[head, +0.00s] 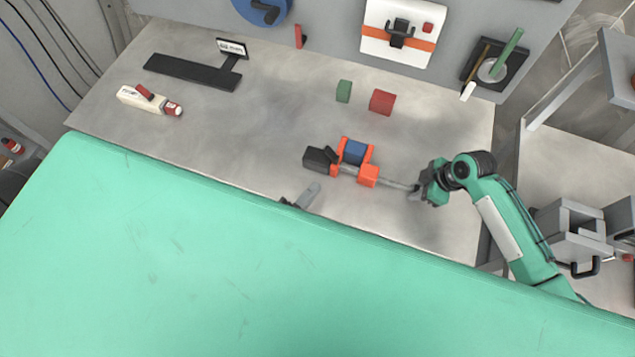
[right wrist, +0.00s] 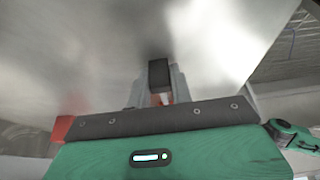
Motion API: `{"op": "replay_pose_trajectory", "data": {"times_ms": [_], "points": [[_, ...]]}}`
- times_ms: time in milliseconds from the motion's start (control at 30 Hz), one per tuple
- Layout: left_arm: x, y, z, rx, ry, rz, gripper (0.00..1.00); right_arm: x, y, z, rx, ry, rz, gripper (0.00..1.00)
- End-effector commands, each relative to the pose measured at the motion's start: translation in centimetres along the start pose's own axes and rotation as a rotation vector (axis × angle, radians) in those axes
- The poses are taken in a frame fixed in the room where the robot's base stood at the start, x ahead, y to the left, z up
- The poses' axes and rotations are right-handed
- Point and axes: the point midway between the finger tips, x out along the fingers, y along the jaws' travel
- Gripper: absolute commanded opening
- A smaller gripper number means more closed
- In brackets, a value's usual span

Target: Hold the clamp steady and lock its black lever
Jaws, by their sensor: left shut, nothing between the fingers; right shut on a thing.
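The clamp (head: 368,175) has orange jaws around a blue block (head: 355,152), with a black part (head: 318,159) at its left end. A grey bar runs right from it to my right gripper (head: 415,190), which is shut on the bar's end. In the right wrist view, a dark piece (right wrist: 158,74) shows between the fingers of my right gripper (right wrist: 156,88). The grey fingertips of my left gripper (head: 306,197) show just below the clamp, apart from it, shut and empty. The rest of that gripper is hidden behind the green surface. I cannot tell the black lever's exact position.
A black stand (head: 195,72) and a white-and-red item (head: 150,101) lie left. A holder (head: 495,70) stands back right. The table's middle-left is clear.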

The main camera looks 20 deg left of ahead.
Motion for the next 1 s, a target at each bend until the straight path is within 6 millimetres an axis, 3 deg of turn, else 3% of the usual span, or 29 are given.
{"op": "replay_pose_trajectory", "data": {"times_ms": [300,333,433,467,767,1000], "points": [[0.0,0.0,0.0,0.0,0.0,0.0,0.0,0.0,0.0,0.0,-0.001,0.0,0.0,0.0],[0.0,0.0,0.0,0.0,0.0,0.0,0.0,0.0,0.0,0.0,-0.001,0.0,0.0,0.26],[0.0,0.0,0.0,0.0,0.0,0.0,0.0,0.0,0.0,0.0,-0.001,0.0,0.0,0.45],[0.0,0.0,0.0,0.0,0.0,0.0,0.0,0.0,0.0,0.0,-0.001,0.0,0.0,0.47],[0.0,0.0,0.0,0.0,0.0,0.0,0.0,-0.2,0.0,0.0,-0.001,0.0,0.001,0.47],[0.0,0.0,0.0,0.0,0.0,0.0,0.0,-3.6,0.1,0.1,-0.002,-0.001,0.004,0.47]]}}
